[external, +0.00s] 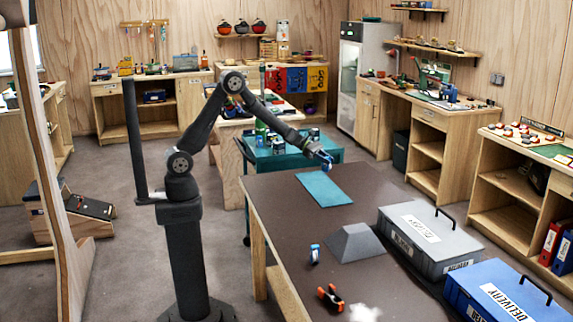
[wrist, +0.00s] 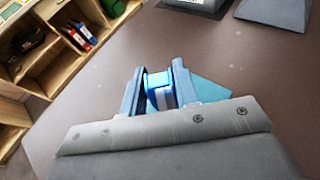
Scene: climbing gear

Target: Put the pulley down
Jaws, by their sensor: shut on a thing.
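My gripper (external: 325,162) is above the far part of the brown table, near the teal mat (external: 324,189). It is shut on a blue pulley (wrist: 159,90), which shows between the two fingers in the wrist view. In the external view the pulley (external: 327,167) is small and partly hidden by the fingers. It appears held above the table, close to the far edge of the mat. In the wrist view a corner of the mat (wrist: 211,90) shows to the right behind the fingers.
A grey wedge-shaped block (external: 355,243), a small blue-and-white item (external: 314,254) and an orange-and-black clamp-like item (external: 330,297) stand nearer on the table. A grey lidded box (external: 430,235) and a blue delivery box (external: 505,295) are at right. A teal cart (external: 290,155) stands behind.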

